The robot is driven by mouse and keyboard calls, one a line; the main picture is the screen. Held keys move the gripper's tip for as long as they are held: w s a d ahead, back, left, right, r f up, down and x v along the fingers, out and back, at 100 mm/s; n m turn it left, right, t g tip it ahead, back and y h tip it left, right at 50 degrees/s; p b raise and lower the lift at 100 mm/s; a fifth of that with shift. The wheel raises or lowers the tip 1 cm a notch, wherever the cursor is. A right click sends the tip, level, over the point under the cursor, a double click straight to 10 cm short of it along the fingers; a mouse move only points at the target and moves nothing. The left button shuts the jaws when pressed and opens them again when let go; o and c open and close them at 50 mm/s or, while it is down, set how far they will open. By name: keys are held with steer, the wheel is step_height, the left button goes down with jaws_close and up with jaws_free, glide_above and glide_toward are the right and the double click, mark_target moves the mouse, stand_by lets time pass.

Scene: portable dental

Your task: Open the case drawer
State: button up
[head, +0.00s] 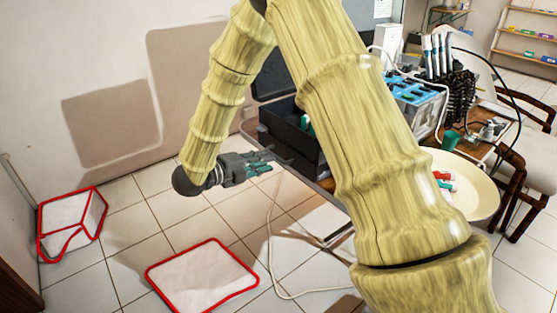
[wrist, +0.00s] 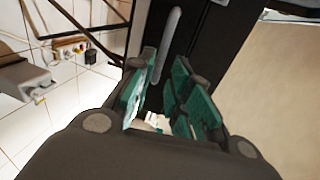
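The black case (head: 283,134) stands on the table at the centre of the head view, partly behind my arm. Its dark front face (wrist: 207,45) fills the upper middle of the wrist view. A grey bar handle (wrist: 170,40) runs along this face, just beyond my fingertips. Its lower end shows in the gap between the teal finger pads, close to the left finger. My gripper (head: 280,162) is open and empty, in front of the case; it also shows in the wrist view (wrist: 165,65). Whether a finger touches the handle cannot be told. The drawer looks shut.
A round cream tray (head: 475,190) sits right of my arm. Blue racks (head: 415,95) and dental handpieces stand behind. A dark wooden chair (head: 530,165) is at the right. Two red-edged white pieces (head: 203,278) (head: 72,220) and a pale cable (head: 272,250) lie on the tiled floor.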

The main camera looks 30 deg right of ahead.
mark_target(278, 157)
steer(key=shift+x, duration=3.15)
steer(key=shift+a, duration=0.1)
jaws_close()
